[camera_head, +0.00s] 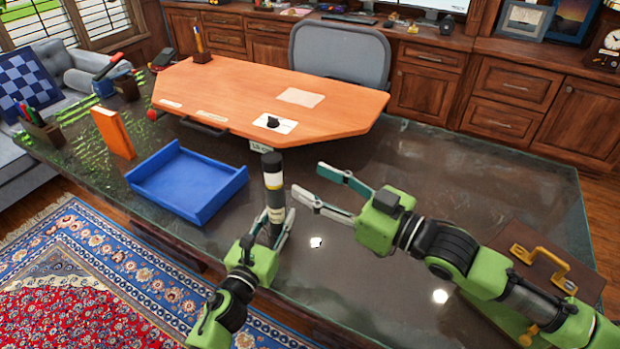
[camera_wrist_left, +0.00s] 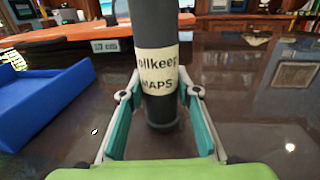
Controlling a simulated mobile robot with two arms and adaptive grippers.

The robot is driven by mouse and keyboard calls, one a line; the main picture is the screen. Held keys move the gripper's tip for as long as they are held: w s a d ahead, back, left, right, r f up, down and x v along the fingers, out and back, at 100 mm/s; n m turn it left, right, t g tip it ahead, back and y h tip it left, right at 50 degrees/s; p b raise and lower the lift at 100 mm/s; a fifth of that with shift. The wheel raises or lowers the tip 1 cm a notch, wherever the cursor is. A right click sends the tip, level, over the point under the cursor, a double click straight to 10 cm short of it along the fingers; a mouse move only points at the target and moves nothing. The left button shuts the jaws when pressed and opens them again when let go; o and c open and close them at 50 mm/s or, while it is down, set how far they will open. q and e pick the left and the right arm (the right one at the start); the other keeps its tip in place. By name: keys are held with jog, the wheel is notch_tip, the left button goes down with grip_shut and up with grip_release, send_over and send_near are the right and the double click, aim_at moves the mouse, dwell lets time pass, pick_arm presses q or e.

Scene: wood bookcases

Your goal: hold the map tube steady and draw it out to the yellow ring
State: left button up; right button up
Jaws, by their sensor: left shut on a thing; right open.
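The dark map tube (camera_head: 273,196) stands upright on the glossy dark desktop. My left gripper (camera_head: 276,214) is shut on the tube's lower part, one finger on each side, also in the left wrist view (camera_wrist_left: 160,100). My right gripper (camera_head: 308,179) is open and empty, just right of the tube, its fingers pointing toward it.
A blue tray (camera_head: 185,181) lies left of the tube and an orange book (camera_head: 114,133) stands beyond it. A raised orange-brown wooden top (camera_head: 235,90) is behind. A brown case with a brass handle (camera_head: 540,257) sits at right. The dark desktop (camera_head: 480,180) is clear around the right gripper.

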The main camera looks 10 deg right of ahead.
pick_arm(q)
jog(key=o, duration=1.3)
